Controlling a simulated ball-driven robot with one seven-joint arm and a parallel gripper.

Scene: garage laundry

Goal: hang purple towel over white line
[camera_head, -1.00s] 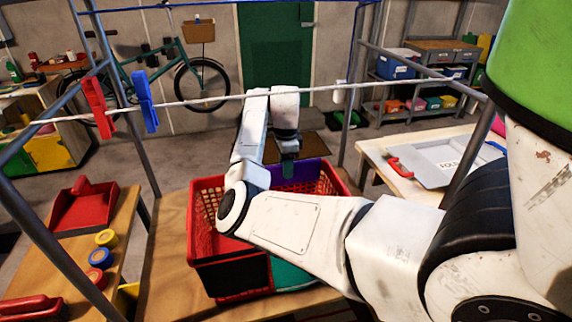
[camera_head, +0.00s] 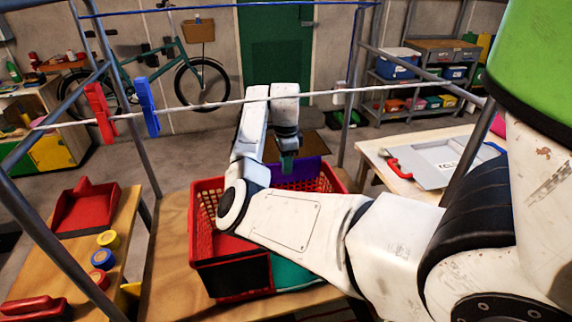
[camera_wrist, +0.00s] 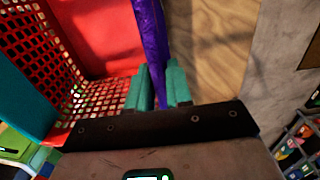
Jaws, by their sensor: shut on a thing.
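The white line (camera_head: 230,101) runs across the head view between the frame's metal posts, above the red basket. The purple towel (camera_head: 308,171) shows at the basket's far side, partly hidden by my arm. My gripper (camera_head: 287,166) is at the far rim of the red basket (camera_head: 203,215), lower than the line in the picture. In the wrist view, its teal fingers (camera_wrist: 157,88) are shut on the purple towel (camera_wrist: 150,38), which shows as a narrow strip beside the basket's red wall (camera_wrist: 98,38). The towel's full extent is hidden.
A red clothespin (camera_head: 100,112) and a blue clothespin (camera_head: 147,106) are on the line at left, and a white clip (camera_head: 340,94) at right. A blue line (camera_head: 220,6) runs farther back. Metal posts (camera_head: 130,110) stand on both sides. Teal cloth (camera_head: 294,274) lies by the basket.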

